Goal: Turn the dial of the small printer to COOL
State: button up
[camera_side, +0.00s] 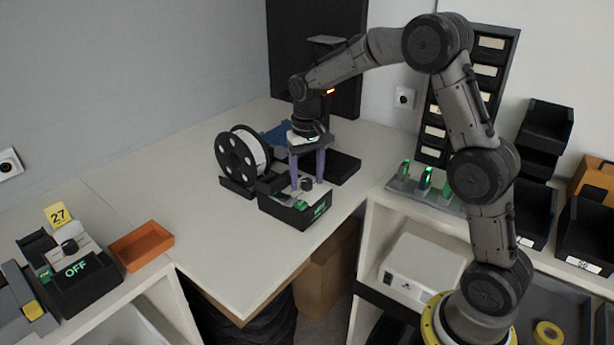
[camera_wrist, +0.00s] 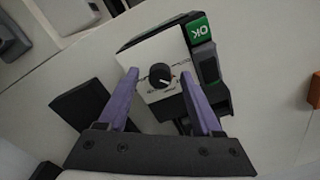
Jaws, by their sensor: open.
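The small printer (camera_side: 290,211), a black unit with a light top panel, stands on the table beside a spool. Its panel (camera_wrist: 172,48) carries a round black dial (camera_wrist: 160,76), also visible in the side view (camera_side: 307,184). The dial's pale mark points to the lower right in the wrist view. The lettering around it is too small to read. A green display (camera_wrist: 198,29) reads OK, upside down in the wrist view. My gripper (camera_wrist: 161,75) is open above the panel, with its purple fingers on either side of the dial, apart from it. I cannot tell whether the fingertips touch the panel.
A black-and-white spool (camera_side: 242,157) stands just left of the printer. A second unit (camera_side: 84,278) reading OFF, with a dial and a yellow 27 tag, is at far left, near an orange tray (camera_side: 141,245). The table front is clear.

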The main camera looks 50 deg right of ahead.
grip_shut()
dwell(0.4)
jog(key=n, duration=0.4)
jog(key=shift+r+n, duration=0.1)
jog(key=shift+n, duration=0.2)
jog(key=n, duration=0.4)
jog(key=shift+n, duration=0.3)
grip_release()
dwell(0.3)
